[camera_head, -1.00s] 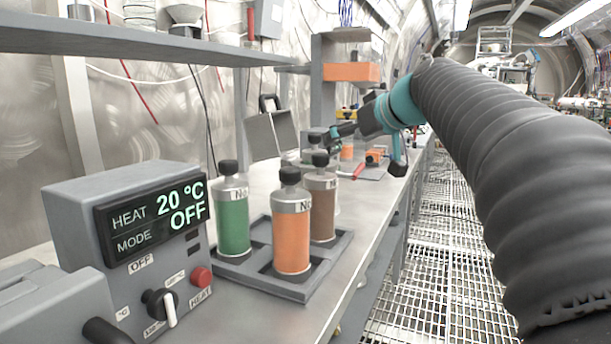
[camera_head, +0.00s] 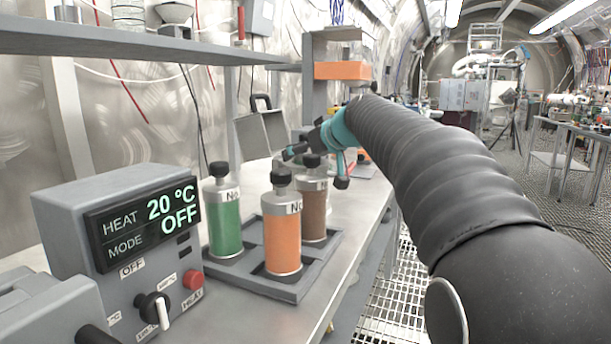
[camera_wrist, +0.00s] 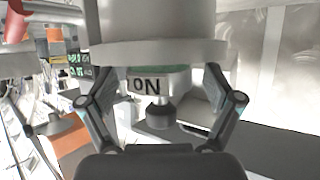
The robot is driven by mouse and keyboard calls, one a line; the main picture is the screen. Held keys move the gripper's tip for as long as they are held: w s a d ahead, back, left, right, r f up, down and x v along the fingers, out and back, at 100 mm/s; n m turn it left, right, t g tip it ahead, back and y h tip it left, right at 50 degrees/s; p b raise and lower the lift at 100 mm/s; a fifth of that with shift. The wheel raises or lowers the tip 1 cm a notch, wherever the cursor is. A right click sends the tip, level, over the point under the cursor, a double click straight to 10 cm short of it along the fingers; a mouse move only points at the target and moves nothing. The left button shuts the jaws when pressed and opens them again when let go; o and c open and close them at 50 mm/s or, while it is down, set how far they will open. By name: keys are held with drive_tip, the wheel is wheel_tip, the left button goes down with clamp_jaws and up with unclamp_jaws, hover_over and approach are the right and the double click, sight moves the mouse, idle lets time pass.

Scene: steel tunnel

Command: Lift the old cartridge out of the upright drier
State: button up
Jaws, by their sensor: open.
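My gripper (camera_head: 297,147) is above the bench just behind the brown bottle, at the end of the bent arm. In the wrist view its fingers (camera_wrist: 157,78) are spread apart with a wide grey metal cylinder (camera_wrist: 155,28) close to them, mostly beyond the top edge. I cannot tell whether they touch it, or whether it is the drier or its cartridge. A green (camera_head: 225,225), an orange (camera_head: 282,245) and a brown bottle (camera_head: 313,215) stand upright in a grey tray (camera_head: 290,291).
A grey heater control box (camera_head: 70,215) reads 20 °C, OFF, at the front left. A shelf (camera_head: 130,42) overhangs the bench. An orange block (camera_head: 342,70) on a grey stand is behind the arm. The bench (camera_head: 345,240) is clear right of the tray.

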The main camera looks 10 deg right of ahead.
clamp_jaws()
idle(0.3)
drive_tip(key=shift+r, duration=0.15)
